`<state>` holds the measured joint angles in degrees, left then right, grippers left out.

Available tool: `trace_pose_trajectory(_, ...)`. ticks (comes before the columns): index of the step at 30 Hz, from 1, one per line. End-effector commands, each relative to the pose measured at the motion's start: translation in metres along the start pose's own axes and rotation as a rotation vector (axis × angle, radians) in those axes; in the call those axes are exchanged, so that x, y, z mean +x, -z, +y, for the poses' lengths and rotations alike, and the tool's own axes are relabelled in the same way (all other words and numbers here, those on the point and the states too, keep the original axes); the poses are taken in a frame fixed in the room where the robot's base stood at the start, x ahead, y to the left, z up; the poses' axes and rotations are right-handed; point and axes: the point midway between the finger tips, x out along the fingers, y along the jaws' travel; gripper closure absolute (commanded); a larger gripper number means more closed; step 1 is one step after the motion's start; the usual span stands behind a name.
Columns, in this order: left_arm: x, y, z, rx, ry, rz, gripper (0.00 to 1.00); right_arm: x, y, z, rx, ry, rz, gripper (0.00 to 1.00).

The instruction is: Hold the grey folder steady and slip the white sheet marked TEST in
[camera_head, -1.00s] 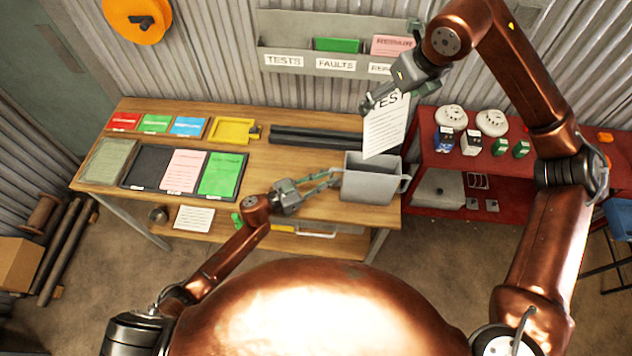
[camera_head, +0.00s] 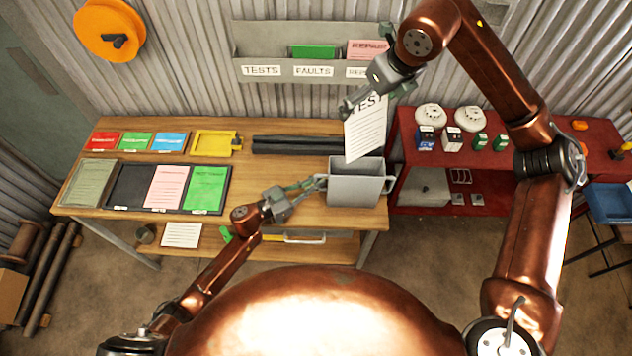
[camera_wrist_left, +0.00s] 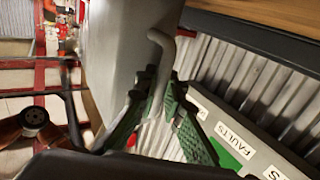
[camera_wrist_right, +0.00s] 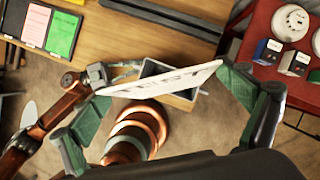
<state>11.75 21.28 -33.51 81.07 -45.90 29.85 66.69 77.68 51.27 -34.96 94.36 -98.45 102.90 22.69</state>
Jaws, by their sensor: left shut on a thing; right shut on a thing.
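The grey folder (camera_head: 353,188) is an open-topped box with side handles, standing at the right end of the wooden workbench. My left gripper (camera_head: 318,184) is shut on its left handle, also seen in the left wrist view (camera_wrist_left: 160,75). The white sheet marked TEST (camera_head: 366,135) hangs tilted above the folder, its lower edge at the opening. I cannot tell whether that edge is inside. My right gripper (camera_head: 352,106) is shut on the sheet, which spans its green fingers in the right wrist view (camera_wrist_right: 160,84). The sheet hides part of the folder there.
A wall rack (camera_head: 290,70) has pockets labelled TESTS and FAULTS and a partly hidden one. Coloured cards, a yellow tray (camera_head: 214,143) and dark bars (camera_head: 297,145) lie on the workbench (camera_head: 270,180). A red shelf (camera_head: 510,150) with detectors and small boxes stands right.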

Motion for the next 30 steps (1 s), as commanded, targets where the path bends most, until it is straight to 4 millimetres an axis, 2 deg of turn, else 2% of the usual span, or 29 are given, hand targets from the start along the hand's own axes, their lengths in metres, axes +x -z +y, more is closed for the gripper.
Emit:
trace_pose_trajectory(8,0.0,0.0,0.0,0.0,0.001,0.0,1.0,-0.001,0.002,0.001,0.081,0.039,-0.031,0.23)
trace_pose_trajectory(21,0.0,0.0,0.0,0.0,0.0,0.0,1.0,-0.006,0.007,0.004,0.485,0.259,-0.182,0.23)
trace_pose_trajectory(26,0.0,0.0,0.0,0.0,0.0,0.0,1.0,-0.003,0.01,0.003,0.529,0.285,-0.196,0.23)
trace_pose_trajectory(30,0.0,0.0,0.0,0.0,0.0,0.0,1.0,0.008,0.015,0.003,0.532,0.287,-0.195,0.23)
